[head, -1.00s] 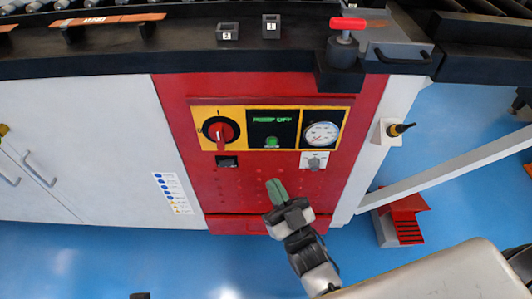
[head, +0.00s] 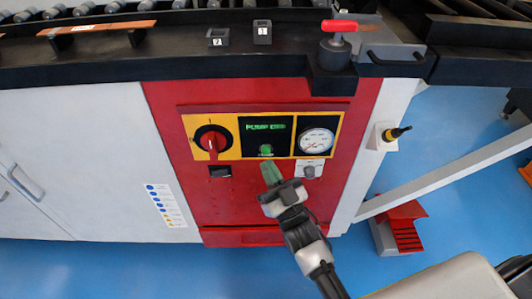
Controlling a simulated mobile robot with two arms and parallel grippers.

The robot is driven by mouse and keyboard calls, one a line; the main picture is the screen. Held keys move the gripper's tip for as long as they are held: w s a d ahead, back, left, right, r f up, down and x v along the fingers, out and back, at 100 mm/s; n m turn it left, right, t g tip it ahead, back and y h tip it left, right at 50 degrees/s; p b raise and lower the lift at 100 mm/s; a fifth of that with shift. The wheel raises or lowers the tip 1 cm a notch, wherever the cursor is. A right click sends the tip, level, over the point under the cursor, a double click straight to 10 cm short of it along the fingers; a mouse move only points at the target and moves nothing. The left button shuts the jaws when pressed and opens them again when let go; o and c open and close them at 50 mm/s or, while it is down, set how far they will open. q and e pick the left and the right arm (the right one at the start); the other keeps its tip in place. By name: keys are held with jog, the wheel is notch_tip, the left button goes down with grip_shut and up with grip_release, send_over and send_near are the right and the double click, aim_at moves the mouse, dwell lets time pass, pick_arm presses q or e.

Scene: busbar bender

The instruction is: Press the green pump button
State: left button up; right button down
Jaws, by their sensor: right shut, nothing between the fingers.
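The green pump button (head: 265,149) is a small round button on the black middle section of the yellow-framed control panel (head: 226,124). A green display (head: 265,127) above it appears to read "PUMP OFF". My right gripper (head: 270,168) is shut and empty, with its green fingertips just below the button in the picture. I cannot tell whether the tips touch the panel. The button is still visible above them. My left gripper is not in view.
A red rotary switch (head: 212,140) is left of the button and a round gauge (head: 316,141) is right of it. A grey knob (head: 309,172) sits below the gauge. A red-handled clamp (head: 339,26) stands on the black bench edge above.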

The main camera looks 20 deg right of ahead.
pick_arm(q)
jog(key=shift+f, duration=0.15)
pick_arm(e)
jog(key=shift+w+d, duration=0.2)
jog(key=shift+w, duration=0.55)
jog(key=shift+w, duration=0.1)
dwell(1.3)
jog(key=shift+w+d, duration=0.1)
jog(key=shift+w, duration=0.2)
jog(key=shift+w+d, duration=0.15)
jog(key=shift+w, duration=0.3)
dwell(0.6)
jog(key=shift+s+r, duration=0.1)
pick_arm(q)
jog(key=shift+p, duration=0.3)
pick_arm(e)
jog(key=shift+s+a, duration=0.25)
jog(key=shift+s, duration=0.55)
